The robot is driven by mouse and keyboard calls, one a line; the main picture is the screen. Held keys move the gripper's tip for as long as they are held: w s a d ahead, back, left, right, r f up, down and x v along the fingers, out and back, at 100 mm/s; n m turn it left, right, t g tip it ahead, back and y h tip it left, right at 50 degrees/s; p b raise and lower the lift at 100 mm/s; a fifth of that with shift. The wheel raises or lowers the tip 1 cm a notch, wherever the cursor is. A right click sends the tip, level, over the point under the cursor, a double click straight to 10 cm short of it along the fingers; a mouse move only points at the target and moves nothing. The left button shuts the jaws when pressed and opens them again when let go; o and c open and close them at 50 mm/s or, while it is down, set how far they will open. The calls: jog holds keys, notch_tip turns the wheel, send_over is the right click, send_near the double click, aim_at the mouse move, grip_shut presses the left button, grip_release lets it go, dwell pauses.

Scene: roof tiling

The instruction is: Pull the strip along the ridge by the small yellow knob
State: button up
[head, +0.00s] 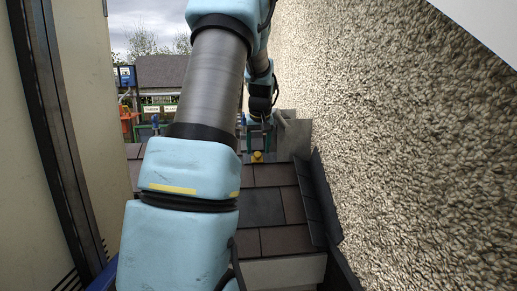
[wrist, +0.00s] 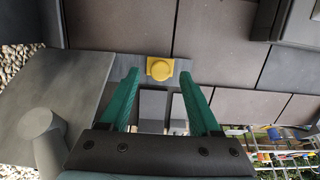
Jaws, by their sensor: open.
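The small yellow knob (wrist: 160,68) has a round top on a square base and sits on a narrow grey strip (wrist: 103,66) in the wrist view. In the head view the knob (head: 257,157) shows at the far upper edge of the tiles. My gripper (wrist: 158,78) has two green fingers, spread open, with their tips on either side of the knob in the picture. I cannot tell how far above the knob the tips are. In the head view my gripper (head: 259,127) is just beyond and above the knob. Most of the strip is hidden there.
Brown and dark roof tiles (head: 264,207) slope toward me. A rough pebbled wall (head: 400,150) rises close on the right, with dark upright flashing (head: 318,200) at its foot. A grey slab with a round post (wrist: 38,124) lies left in the wrist view.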

jog(key=shift+w+f, duration=0.25)
jog(key=shift+f, duration=0.45)
jog(key=shift+c, duration=0.4)
grip_shut()
dwell(0.6)
